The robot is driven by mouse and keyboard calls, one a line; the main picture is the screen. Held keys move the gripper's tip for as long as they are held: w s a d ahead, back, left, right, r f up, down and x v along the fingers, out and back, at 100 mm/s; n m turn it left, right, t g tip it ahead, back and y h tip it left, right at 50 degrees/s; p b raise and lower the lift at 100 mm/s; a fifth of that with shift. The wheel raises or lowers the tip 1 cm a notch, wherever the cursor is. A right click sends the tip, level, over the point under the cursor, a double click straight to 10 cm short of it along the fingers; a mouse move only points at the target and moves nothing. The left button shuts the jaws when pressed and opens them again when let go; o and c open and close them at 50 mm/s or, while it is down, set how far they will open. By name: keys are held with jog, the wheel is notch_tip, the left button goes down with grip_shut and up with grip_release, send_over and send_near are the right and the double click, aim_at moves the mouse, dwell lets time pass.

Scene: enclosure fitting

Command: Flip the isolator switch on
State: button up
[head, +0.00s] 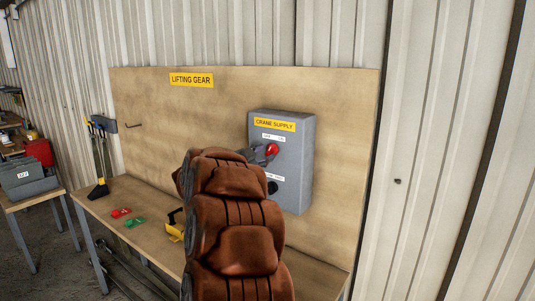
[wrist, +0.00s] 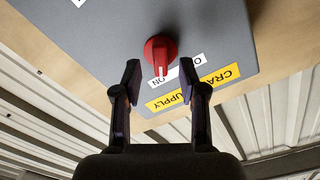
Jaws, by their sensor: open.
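The isolator switch is a round red knob (wrist: 160,50) with a white-marked handle, on the grey enclosure (head: 297,165) labelled CRANE SUPPLY. The knob also shows in the head view (head: 272,150). In the wrist view the white mark points down the picture, toward the letters ON on the white label (wrist: 180,70); the label's other end is partly hidden by a finger. My gripper (wrist: 160,76) is open, one finger to each side of the knob handle's tip, with a visible gap on both sides. In the head view my arm hides the enclosure's lower left.
The enclosure is fixed to a wooden board (head: 200,115) with a LIFTING GEAR sign (head: 191,80). Below is a bench (head: 150,200) with a red item (head: 121,213), a green item (head: 134,222) and a yellow item (head: 174,228). A black knob (head: 273,187) sits low on the enclosure.

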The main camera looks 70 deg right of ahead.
jog(key=v, duration=0.9)
jog(key=shift+a, duration=0.2)
jog(key=shift+f, duration=0.1)
